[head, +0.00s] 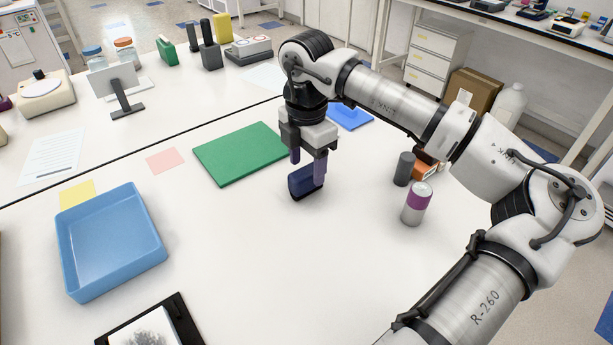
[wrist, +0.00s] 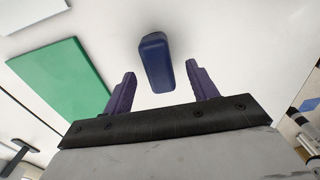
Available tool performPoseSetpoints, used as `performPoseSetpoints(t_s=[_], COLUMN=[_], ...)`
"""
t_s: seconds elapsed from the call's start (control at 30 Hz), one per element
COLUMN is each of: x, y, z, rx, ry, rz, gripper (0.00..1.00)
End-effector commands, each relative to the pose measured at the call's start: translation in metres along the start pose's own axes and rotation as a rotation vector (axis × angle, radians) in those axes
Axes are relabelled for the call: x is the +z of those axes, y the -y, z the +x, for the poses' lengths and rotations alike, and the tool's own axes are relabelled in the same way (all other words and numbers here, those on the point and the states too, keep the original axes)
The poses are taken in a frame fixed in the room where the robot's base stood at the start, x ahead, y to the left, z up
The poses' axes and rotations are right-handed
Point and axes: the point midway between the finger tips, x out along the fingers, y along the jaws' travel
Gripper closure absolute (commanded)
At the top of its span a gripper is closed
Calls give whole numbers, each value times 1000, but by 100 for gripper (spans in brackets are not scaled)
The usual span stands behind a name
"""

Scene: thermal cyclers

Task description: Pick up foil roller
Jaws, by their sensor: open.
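A dark blue, rounded, elongated block (head: 303,183), likely the foil roller, rests on the white bench below my gripper (head: 308,164). In the wrist view the same block (wrist: 157,60) lies between the lines of the two purple fingers, mostly beyond their tips. My gripper (wrist: 161,76) is open, with nothing held between its fingers. In the head view the fingers partly overlap the block's top edge. I cannot tell whether they touch it. The block's far side is hidden in the head view.
A green mat (head: 240,153) lies just left of the block. A blue tray (head: 112,275) stands at the left front. A purple-and-grey can (head: 416,204) and a dark cylinder (head: 403,169) stand to the right. The bench in front of the block is clear.

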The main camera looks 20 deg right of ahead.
Motion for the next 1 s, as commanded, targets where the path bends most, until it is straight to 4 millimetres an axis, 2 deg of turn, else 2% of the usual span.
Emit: performPoseSetpoints(t_s=[0.2,0.47,0.87,1.0], x=[0,0,1,1], y=[-1,-1,-1,-1], z=[26,31,31,30], rx=[-1,0,0,0], ry=[-3,0,0,0], rz=[-1,0,0,0], gripper=[42,42,92,94])
